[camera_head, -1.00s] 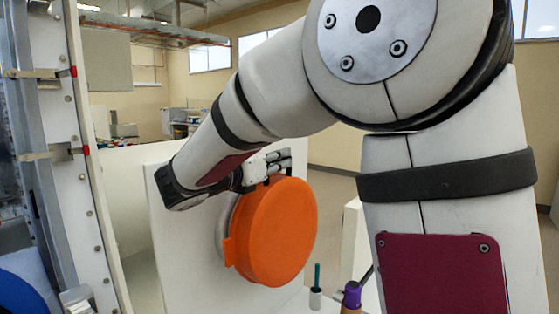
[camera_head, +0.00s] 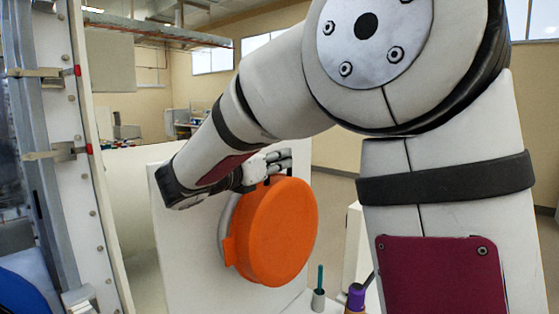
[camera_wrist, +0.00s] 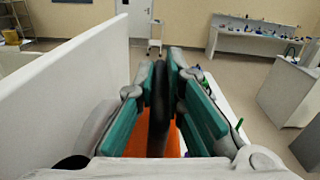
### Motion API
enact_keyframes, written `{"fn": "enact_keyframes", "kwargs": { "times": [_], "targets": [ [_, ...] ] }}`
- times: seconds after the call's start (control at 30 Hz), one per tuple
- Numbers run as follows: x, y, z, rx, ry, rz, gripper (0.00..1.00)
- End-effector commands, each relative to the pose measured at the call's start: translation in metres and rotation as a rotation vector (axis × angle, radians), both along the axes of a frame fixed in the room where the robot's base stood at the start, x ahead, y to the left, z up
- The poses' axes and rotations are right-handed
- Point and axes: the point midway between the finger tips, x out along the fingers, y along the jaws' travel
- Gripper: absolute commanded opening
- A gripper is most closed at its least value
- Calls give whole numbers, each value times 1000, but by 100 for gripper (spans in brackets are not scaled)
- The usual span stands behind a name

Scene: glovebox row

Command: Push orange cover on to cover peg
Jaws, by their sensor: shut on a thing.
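The round orange cover (camera_head: 278,235) stands upright, its flat face turned to the right, in front of a white panel. It has a small orange tab at its lower left edge. My gripper (camera_head: 279,163) is at the top of the cover, shut on a dark handle-like part there. In the wrist view the gripper's teal fingers (camera_wrist: 160,75) close on this black strip, with the orange of the cover (camera_wrist: 168,142) below. A pale grey round part (camera_head: 224,225) shows behind the cover's left edge. I cannot make out the cover peg, nor whether the cover touches the panel.
The white upright panel (camera_head: 185,260) stands right behind the cover. A metal frame with clamps (camera_head: 75,150) rises at the left. A small grey holder with a green stick (camera_head: 318,298) and a purple-topped bottle (camera_head: 356,297) stand low, right of the cover.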

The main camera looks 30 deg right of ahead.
Motion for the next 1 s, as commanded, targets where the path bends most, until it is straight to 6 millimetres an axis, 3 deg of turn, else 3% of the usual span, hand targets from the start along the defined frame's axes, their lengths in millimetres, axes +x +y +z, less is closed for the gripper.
{"fn": "enact_keyframes", "kwargs": {
  "times": [1.0],
  "targets": [
    [16, 7, -1, -2, -1, 0, 0]
  ]
}}
